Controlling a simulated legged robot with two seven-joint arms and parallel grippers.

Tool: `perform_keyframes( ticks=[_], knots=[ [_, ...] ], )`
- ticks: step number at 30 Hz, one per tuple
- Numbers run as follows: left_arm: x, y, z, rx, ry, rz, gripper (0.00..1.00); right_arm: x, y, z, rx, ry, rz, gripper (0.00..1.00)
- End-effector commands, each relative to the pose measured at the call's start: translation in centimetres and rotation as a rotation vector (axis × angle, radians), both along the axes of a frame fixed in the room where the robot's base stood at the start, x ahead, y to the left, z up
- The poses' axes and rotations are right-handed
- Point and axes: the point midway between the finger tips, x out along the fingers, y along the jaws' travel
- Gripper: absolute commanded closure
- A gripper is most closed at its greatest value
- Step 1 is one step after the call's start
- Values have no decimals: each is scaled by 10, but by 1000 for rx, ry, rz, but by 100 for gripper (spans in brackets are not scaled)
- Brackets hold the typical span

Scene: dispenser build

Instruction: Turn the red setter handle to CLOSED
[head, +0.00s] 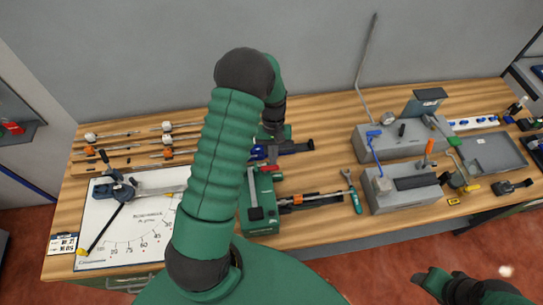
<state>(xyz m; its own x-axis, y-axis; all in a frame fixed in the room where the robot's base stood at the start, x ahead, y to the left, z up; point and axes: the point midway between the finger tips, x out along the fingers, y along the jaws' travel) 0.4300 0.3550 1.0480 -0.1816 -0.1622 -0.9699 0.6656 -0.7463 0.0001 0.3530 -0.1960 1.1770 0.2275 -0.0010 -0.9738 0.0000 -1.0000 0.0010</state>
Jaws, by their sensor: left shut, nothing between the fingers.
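A small red part (271,168), which looks like the red setter handle, shows at the back of a green box-shaped device (258,227) in the middle of the bench. Its exact angle and any CLOSED mark are too small to read. My left arm rises in front, bends over and comes down behind the device. My left gripper (272,153) is shut and empty, just above and close to the red part. I cannot tell whether they touch. My left forearm hides the left side of the device.
A white board with a printed scale (140,236) and a dark-blue pivoted tool lie at left. Several rods lie behind it. A green-handled wrench (354,196) lies right of the device. Grey boxes (405,190) and a grey tray (492,154) stand at right.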

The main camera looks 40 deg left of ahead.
Motion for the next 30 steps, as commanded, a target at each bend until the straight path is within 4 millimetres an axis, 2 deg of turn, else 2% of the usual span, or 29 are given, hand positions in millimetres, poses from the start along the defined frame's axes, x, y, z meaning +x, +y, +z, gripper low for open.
perform_keyframes(
  ticks=[8,30],
  knots=[
    [-1,-7,0,-1,1,-144,100,0,0,-2,0,0,0,44],
    [-15,-30,0,-2,1,-840,100,0,0,-1,0,0,0,44]
  ],
)
